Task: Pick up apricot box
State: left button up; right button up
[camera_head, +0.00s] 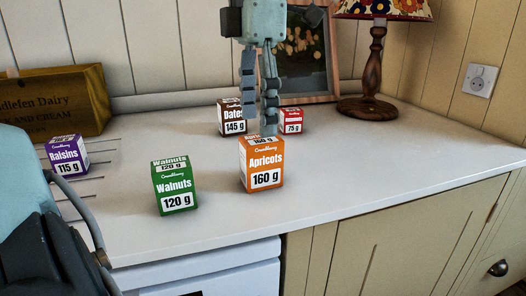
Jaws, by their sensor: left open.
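The orange apricot box (262,172), marked 160 g, stands upright on the white worktop near the middle of the view. My left gripper (259,122) hangs fingers-down just above and behind the box's top as seen here. It is open, with nothing between its fingers. One fingertip overlaps the rear of the box's top edge in the picture; I cannot tell whether it touches. My right gripper is not in view.
A green walnuts box (175,187) stands left of the apricots, a purple raisins box (67,155) further left. A dates box (231,118) and a red box (291,122) stand behind. A lamp (376,75), picture frame (303,50) and wooden crate (50,102) line the back.

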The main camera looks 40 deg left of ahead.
aim_at(261, 153)
pick_arm(q)
jog(key=f, duration=0.7)
jog(key=shift+w+d+f, duration=0.2)
jog(key=shift+f, duration=0.1)
jog(key=shift+c, duration=0.6)
jog(key=c, duration=1.2)
jog(key=shift+c, duration=0.3)
jog(key=shift+r, duration=0.2)
